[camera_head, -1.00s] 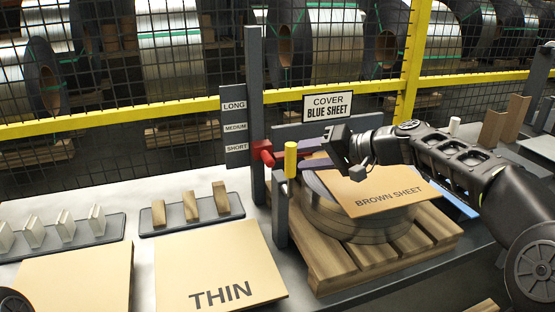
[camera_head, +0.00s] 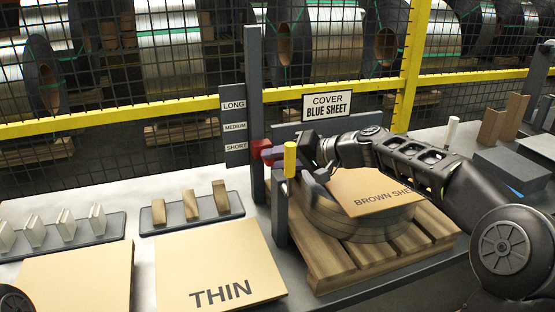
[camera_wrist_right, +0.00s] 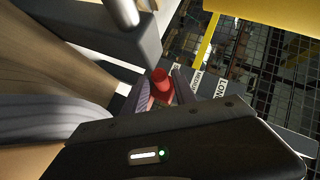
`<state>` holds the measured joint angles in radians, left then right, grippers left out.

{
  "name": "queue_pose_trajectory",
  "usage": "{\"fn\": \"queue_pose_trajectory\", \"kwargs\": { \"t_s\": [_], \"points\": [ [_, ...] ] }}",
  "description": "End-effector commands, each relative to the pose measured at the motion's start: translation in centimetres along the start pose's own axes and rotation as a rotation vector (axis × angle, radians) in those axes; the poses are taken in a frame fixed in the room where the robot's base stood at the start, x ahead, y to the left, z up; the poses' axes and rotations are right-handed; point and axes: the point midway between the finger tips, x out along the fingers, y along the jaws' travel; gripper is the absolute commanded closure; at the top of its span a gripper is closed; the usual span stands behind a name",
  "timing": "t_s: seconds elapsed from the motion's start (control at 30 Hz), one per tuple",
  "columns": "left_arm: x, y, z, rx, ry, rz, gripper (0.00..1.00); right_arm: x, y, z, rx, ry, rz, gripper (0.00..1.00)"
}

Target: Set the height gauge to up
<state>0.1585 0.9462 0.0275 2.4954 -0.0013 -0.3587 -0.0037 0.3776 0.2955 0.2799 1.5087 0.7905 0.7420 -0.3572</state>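The height gauge is a grey upright post (camera_head: 254,100) with a side plate marked LONG, MEDIUM and SHORT (camera_head: 236,147). Its red slider (camera_head: 261,148) sits level with the SHORT label. My right gripper (camera_head: 272,154) reaches in from the right at the slider, its fingers partly hidden behind a yellow-topped post. In the right wrist view the open fingers (camera_wrist_right: 161,93) stand on either side of the red knob (camera_wrist_right: 160,80). I cannot tell whether they touch it. My left gripper is not in view.
The yellow-topped post (camera_head: 290,160) stands close in front of my right fingers. A strip coil (camera_head: 350,218) with a brown sheet (camera_head: 372,190) lies on a wooden pallet (camera_head: 345,262) below my right arm. A mesh fence (camera_head: 150,117) runs behind.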

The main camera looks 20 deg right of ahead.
Motion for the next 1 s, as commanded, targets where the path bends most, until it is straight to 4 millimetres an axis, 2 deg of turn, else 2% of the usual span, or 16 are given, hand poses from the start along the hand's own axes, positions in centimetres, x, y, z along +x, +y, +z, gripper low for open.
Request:
{"fn": "queue_pose_trajectory", "kwargs": {
  "t_s": [0.03, 0.37, 1.0],
  "points": [
    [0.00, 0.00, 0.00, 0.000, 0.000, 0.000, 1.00, -0.01, 0.00, 0.00, 0.000, 0.000, 0.000, 0.72],
    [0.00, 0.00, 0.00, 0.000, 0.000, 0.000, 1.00, -0.02, 0.02, 0.00, 0.000, 0.000, 0.000, 0.99],
    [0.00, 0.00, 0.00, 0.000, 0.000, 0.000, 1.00, -0.02, 0.05, 0.01, 0.000, 0.000, 0.001, 1.00]
  ]
}}
